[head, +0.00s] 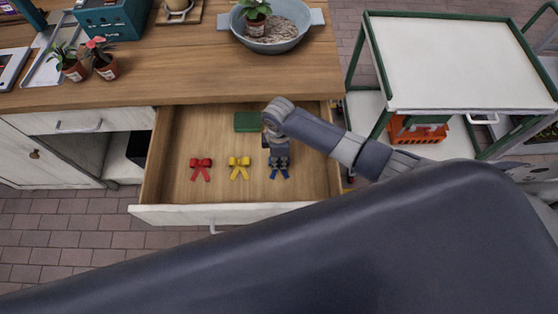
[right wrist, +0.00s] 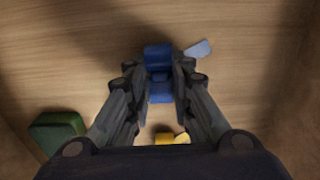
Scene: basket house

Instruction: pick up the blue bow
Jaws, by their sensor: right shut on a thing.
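The blue bow (head: 285,174) is in the open drawer, at the right end of a row of bows, partly covered by my right gripper (head: 278,162) in the head view. In the right wrist view the blue bow (right wrist: 159,72) sits between the two fingers of my right gripper (right wrist: 160,80), which are shut on it. I cannot tell whether the bow is lifted off the drawer floor. My left gripper is not in view.
A yellow bow (head: 239,167) and a red bow (head: 201,168) lie left in the drawer (head: 217,118). A green block (head: 246,122) lies farther back. The wooden countertop (head: 180,80) overhangs the drawer's rear. A white-topped cart (head: 460,60) stands at right.

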